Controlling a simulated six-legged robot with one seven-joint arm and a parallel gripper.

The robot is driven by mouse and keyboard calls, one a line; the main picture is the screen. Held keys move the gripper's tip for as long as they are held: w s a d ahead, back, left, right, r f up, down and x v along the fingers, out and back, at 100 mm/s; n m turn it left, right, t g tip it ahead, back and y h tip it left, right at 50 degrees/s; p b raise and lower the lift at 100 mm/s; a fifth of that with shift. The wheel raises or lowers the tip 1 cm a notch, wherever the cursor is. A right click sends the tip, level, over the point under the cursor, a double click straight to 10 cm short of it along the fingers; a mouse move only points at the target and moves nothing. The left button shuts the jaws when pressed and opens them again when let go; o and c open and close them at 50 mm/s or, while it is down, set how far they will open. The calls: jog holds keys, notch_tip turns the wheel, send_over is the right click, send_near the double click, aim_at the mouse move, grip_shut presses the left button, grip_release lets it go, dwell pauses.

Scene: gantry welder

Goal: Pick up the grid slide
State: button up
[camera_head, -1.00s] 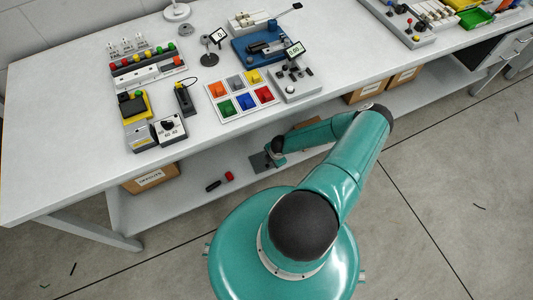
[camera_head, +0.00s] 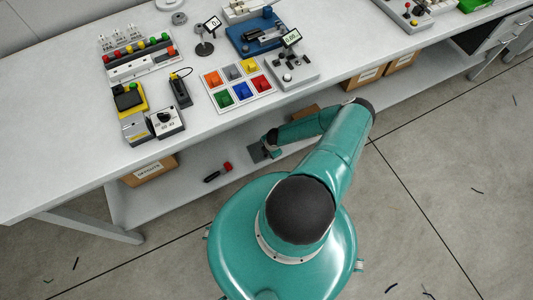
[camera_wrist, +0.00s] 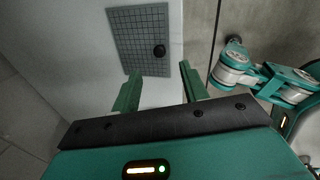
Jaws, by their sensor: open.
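The grid slide (camera_wrist: 135,38) is a flat dark grey plate with a grid of lines and a round black knob near its right edge. In the wrist view it lies flat on a pale surface, just beyond my fingertips. My gripper (camera_wrist: 160,74) is open, with its two green fingers apart and nothing between them. In the head view the slide (camera_head: 257,153) lies on the lower shelf under the bench. My arm's end is close beside it there and partly hides it.
A black and red item (camera_head: 217,173) lies left of the slide on the lower shelf (camera_head: 190,190). A labelled cardboard box (camera_head: 150,170) stands further left. The bench top (camera_head: 60,130) above holds a colour-block tray (camera_head: 218,103) near its front edge.

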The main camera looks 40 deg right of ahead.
aim_at(266, 155)
jog(key=x, duration=0.8)
jog(key=shift+f, duration=0.1)
jog(key=shift+c, duration=0.4)
grip_shut()
